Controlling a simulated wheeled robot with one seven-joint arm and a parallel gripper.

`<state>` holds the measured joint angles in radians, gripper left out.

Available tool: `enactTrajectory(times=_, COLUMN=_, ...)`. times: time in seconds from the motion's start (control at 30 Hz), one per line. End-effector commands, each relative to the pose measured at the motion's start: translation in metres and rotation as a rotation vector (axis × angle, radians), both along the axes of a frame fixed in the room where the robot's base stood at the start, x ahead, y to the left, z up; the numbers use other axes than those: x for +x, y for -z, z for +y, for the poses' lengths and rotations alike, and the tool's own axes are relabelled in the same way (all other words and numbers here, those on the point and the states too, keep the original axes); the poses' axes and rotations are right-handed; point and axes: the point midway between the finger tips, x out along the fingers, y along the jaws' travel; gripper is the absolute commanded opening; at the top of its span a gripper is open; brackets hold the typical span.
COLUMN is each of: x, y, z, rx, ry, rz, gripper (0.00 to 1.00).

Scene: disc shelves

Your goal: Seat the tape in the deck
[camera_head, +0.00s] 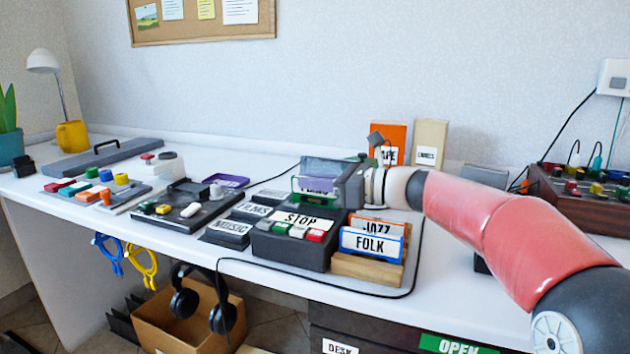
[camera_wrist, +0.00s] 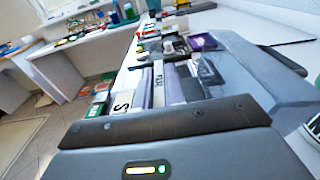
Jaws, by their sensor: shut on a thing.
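The deck (camera_head: 290,253) is a dark box with a STOP label and a row of coloured buttons, on the grey mat. My gripper (camera_head: 332,188) is above its back part, reaching in from the right. It is shut on a tape with a green edge (camera_head: 299,196), whose label is mostly hidden. A see-through purplish-grey panel (camera_head: 325,168) stands over it, perhaps the deck's lid. I cannot tell whether the tape touches the deck. In the wrist view my gripper's body fills the bottom, and its hold is unclear.
A wooden rack (camera_head: 366,272) right of the deck holds an orange JAZZ tape (camera_head: 378,228) and a blue FOLK tape (camera_head: 371,244). A MUSIC block (camera_head: 229,229) stands close on the left. A black cable (camera_head: 300,284) runs along the front. Orange and beige boxes stand behind.

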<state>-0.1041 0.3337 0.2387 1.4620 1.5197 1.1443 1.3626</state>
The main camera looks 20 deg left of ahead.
Motion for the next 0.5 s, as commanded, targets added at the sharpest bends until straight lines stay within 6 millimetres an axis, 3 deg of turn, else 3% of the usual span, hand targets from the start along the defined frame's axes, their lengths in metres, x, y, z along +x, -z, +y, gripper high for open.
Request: enactTrajectory(times=0.5, x=0.002, y=-0.014, z=-0.001, rx=-0.001, ry=0.005, rz=0.001, gripper=0.00)
